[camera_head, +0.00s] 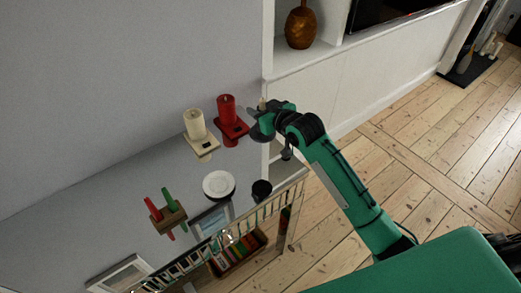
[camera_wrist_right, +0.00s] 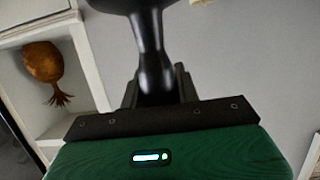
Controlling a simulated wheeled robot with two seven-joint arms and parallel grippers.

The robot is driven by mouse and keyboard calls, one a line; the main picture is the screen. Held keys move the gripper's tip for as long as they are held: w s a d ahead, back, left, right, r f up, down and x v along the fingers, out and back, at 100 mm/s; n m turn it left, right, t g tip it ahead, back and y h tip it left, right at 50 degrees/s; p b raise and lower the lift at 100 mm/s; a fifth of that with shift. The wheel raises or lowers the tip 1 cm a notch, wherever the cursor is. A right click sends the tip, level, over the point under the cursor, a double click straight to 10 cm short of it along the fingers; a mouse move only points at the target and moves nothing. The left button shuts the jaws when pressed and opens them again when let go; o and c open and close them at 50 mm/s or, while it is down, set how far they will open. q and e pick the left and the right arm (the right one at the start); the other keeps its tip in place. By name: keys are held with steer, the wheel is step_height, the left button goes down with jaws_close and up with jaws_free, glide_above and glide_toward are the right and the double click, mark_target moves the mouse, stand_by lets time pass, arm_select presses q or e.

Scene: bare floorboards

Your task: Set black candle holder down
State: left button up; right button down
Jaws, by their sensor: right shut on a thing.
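The black candle holder (camera_wrist_right: 152,55) stands out in the right wrist view as a glossy dark stem that widens toward the top edge of the picture. My right gripper (camera_wrist_right: 155,90) is shut on its stem, with a dark finger on each side. In the head view my right gripper (camera_head: 262,118) is at the right end of the grey tabletop (camera_head: 110,195), just right of the red candle. The holder is mostly hidden there by the gripper. A small pale tip, perhaps a candle, shows above it. My left gripper is not in view.
A white shelf (camera_head: 310,70) holds a brown vase (camera_head: 300,27).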

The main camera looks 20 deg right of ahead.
steer(key=shift+f+p, duration=0.8)
steer(key=shift+f, duration=6.8)
steer(key=c, duration=1.5)
jaws_free()
steer(key=shift+f, duration=0.25)
steer(key=o, duration=0.5)
steer(key=shift+r, duration=0.15)
steer(key=b+v, duration=0.1)
steer(key=v, duration=1.1)
steer(key=shift+r+b, duration=0.1)
steer(key=shift+b, duration=0.25)
